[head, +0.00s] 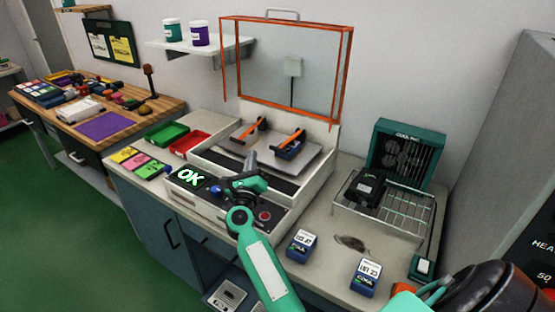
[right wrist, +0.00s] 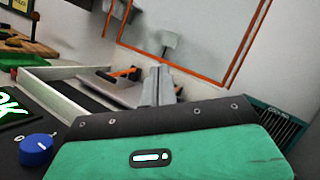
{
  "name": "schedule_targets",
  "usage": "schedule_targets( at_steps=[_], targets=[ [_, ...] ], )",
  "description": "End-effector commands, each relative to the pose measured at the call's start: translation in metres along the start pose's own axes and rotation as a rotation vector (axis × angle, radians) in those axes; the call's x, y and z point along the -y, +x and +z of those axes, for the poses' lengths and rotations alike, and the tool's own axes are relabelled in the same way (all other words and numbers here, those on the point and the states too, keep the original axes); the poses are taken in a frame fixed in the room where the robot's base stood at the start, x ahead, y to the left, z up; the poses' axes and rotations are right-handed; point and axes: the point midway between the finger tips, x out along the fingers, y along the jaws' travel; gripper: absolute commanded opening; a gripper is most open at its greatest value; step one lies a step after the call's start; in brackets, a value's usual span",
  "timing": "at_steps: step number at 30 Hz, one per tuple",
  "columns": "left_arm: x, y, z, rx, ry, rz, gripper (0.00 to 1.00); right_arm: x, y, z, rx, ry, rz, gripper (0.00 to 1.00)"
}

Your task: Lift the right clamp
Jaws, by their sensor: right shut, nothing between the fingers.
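The right clamp (head: 292,142) has an orange lever slanting up over a dark blue block on the grey plate of the test station. The left clamp (head: 249,130) has a similar raised orange lever, with no block seen under it. My right gripper (head: 249,155) is shut and empty, in front of the plate and left of the right clamp, apart from it in the head view. In the right wrist view its grey fingers (right wrist: 158,88) point towards the plate. One orange lever (right wrist: 122,74) shows left of them; I cannot tell which clamp. My left gripper is not in view.
The orange-framed lid (head: 285,65) stands open behind the clamps. An OK display (head: 188,178) and blue knob (right wrist: 36,150) sit at the station's front. Two blue blocks (head: 301,245) (head: 365,278) lie on the counter. A wire rack (head: 400,215) and fan unit (head: 407,155) stand right.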

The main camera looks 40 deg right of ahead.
Motion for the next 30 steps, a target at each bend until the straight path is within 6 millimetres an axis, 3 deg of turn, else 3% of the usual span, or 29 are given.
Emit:
schedule_targets(
  at_steps=[6,13,30],
  targets=[
    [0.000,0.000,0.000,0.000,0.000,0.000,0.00,-0.004,0.021,-0.036,-0.309,0.283,-0.159,0.00],
    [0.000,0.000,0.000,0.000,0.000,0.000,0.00,-0.016,0.019,-0.061,-0.551,0.458,-0.276,0.00],
    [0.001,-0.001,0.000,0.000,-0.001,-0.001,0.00,-0.021,0.015,-0.069,-0.631,0.506,-0.316,0.00]
  ],
)
